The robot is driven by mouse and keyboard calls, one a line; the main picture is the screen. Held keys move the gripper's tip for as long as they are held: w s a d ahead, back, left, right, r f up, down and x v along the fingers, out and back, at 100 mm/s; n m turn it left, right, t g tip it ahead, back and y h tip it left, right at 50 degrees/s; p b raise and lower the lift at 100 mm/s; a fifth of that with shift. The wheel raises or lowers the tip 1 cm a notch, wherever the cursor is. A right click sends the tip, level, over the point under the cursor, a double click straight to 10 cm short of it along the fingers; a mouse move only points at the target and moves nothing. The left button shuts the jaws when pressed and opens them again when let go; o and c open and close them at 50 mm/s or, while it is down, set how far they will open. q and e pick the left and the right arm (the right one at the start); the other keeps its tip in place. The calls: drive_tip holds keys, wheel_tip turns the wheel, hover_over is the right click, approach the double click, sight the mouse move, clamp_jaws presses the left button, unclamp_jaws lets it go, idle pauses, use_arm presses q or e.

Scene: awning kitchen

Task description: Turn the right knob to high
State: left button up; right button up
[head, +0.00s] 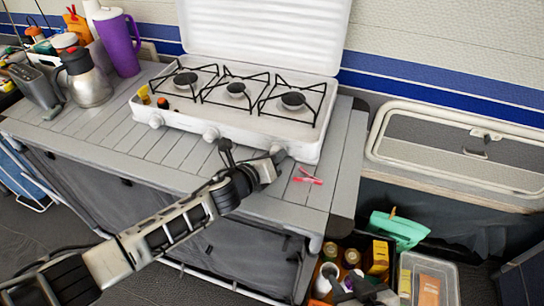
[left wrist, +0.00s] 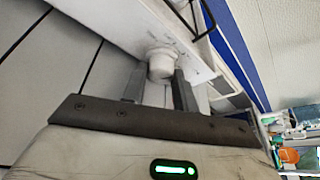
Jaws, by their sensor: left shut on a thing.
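The white three-burner stove (head: 240,127) stands on the slatted counter with its lid up. Its right knob (head: 279,152) is at the right end of the front panel, partly hidden by my left gripper (head: 273,161). In the left wrist view, the white right knob (left wrist: 161,62) sits between the two grey fingers of my left gripper (left wrist: 160,75), which is shut on it. Any mark showing the knob's setting is too small to read. My right gripper (head: 366,291) seems to show at the bottom edge, in front of the crate; its fingers are unclear.
The middle knob (head: 211,133) and left knob (head: 156,121) are on the same panel. A pink clip (head: 307,176) lies on the counter to the right. A steel jug (head: 88,80) and purple pitcher (head: 119,42) stand at the left. A crate of goods (head: 340,245) is below right.

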idle(0.3)
use_arm(q)
drive_tip(key=o, duration=1)
drive_tip(key=shift+s, duration=0.1)
drive_tip(key=v, duration=1.5)
drive_tip(key=shift+s+a+r, duration=0.1)
drive_tip(key=shift+s+a, duration=0.15)
drive_tip(key=shift+a, duration=0.05)
